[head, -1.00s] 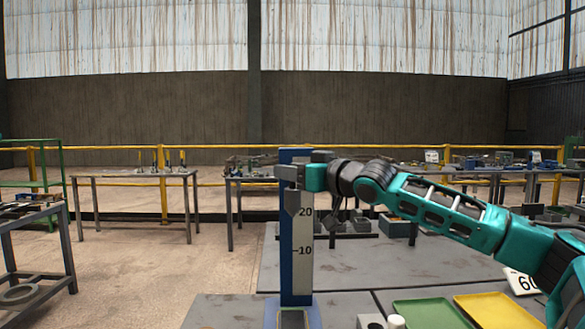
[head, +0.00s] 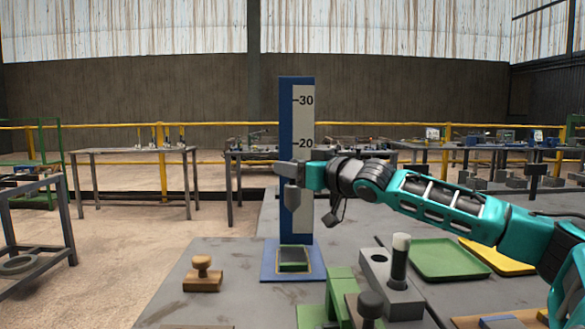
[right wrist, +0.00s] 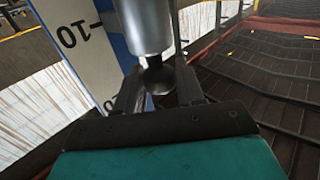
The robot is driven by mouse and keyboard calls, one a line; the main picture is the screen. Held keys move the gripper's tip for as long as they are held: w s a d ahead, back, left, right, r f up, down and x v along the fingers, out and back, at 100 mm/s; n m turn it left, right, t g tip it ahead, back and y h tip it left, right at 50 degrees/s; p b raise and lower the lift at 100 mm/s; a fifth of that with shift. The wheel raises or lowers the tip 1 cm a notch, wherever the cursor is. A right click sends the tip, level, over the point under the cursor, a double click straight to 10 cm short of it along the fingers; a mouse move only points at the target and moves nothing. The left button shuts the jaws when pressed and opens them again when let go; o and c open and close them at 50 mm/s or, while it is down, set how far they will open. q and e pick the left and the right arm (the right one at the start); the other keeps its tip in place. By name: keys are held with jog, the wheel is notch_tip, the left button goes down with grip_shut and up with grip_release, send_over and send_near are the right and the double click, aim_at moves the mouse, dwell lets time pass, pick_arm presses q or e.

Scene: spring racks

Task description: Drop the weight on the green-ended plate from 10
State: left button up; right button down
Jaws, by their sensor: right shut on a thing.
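A blue upright with a pale scale marked 20 and 30 (head: 304,115) stands on a blue base (head: 268,272). A dark plate with green ends (head: 293,256) lies low on that base, in front of the upright. My right gripper (head: 291,172) is shut on a grey weight (head: 292,197), which hangs in front of the scale below the 20 mark, above the plate and apart from it. The weight hides the scale around 10. In the right wrist view the weight (right wrist: 146,25) sits between the fingers, with the 10 mark beside it. My left gripper is not in view.
A wooden knobbed block (head: 202,272) stands left of the base. A green bracket (head: 341,290) and a grey block with a white-topped dark cylinder (head: 399,262) stand at the front right. A green tray (head: 448,262) and a yellow tray (head: 512,266) lie farther right.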

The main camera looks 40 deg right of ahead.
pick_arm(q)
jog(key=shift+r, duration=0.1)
pick_arm(e)
jog(key=shift+r, duration=0.1)
jog(key=c, duration=0.8)
grip_release()
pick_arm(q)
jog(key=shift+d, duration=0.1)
pick_arm(e)
jog(key=shift+s+d+f+b, duration=0.1)
jog(key=shift+s+f+b, duration=0.1)
jog(key=shift+s+b, duration=0.3)
pick_arm(q)
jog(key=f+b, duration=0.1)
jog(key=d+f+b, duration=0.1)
jog(key=b, duration=0.1)
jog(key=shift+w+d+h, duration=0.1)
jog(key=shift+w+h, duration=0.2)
pick_arm(e)
jog(key=s, duration=0.8)
jog(key=s+d, duration=0.1)
jog(key=s, duration=0.3)
jog(key=shift+r, duration=0.15)
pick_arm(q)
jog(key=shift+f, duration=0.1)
pick_arm(e)
jog(key=shift+w, duration=0.1)
